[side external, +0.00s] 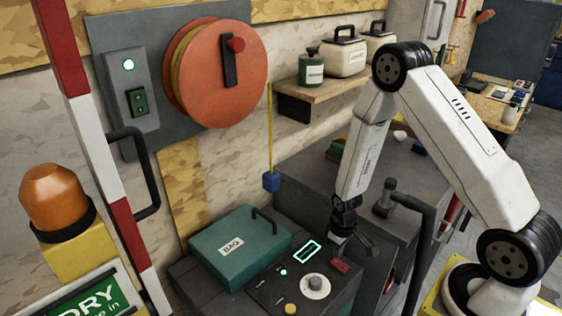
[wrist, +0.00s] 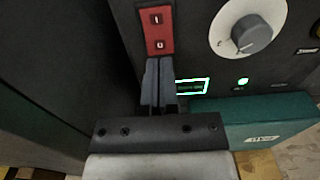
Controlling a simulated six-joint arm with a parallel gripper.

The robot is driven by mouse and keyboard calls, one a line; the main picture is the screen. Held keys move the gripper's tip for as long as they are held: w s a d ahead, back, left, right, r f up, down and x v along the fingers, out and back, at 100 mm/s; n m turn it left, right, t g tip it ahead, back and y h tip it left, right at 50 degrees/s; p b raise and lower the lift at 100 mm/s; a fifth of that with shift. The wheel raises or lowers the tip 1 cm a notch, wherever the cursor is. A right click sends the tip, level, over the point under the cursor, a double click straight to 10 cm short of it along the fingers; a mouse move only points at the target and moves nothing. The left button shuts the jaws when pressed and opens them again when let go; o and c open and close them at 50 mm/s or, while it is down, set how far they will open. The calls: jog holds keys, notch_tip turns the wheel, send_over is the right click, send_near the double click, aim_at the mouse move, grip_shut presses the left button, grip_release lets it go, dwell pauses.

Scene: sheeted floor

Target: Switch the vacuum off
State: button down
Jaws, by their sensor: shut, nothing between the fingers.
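The vacuum (side external: 262,300) is a dark box with a control panel on top. Its red rocker switch (side external: 340,267) sits near the panel's right edge; in the wrist view the switch (wrist: 158,29) shows marks like I and U. A green lamp (side external: 283,272) on the panel is lit, and it also glows in the wrist view (wrist: 243,81). My gripper (wrist: 159,64) is shut and empty, its fingertips close to the end of the switch with the U-like mark. I cannot tell whether they touch it. My gripper (side external: 345,232) is over the panel in the side view.
A grey dial (side external: 316,286), a bright-edged display (side external: 307,251) and a teal BAG lid (side external: 238,246) lie close by on the vacuum. A dark handle (side external: 418,215) rises at the right. A wall box with a green switch (side external: 138,101) and an orange reel (side external: 207,95) hang behind.

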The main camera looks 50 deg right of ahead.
jog(key=shift+f, duration=1.45)
dwell(1.4)
jog(key=shift+r, duration=3.5)
jog(key=s+a+r+t, duration=0.1)
jog(key=a+r, duration=0.3)
jog(key=r, duration=0.4)
jog(key=s+a+r+t, duration=0.1)
jog(key=s+a+r, duration=0.2)
jog(key=r, duration=0.5)
jog(key=shift+s+a+r+t, duration=0.2)
jog(key=shift+s+a+t, duration=0.1)
jog(key=shift+s+a, duration=0.1)
jog(key=shift+w, duration=0.15)
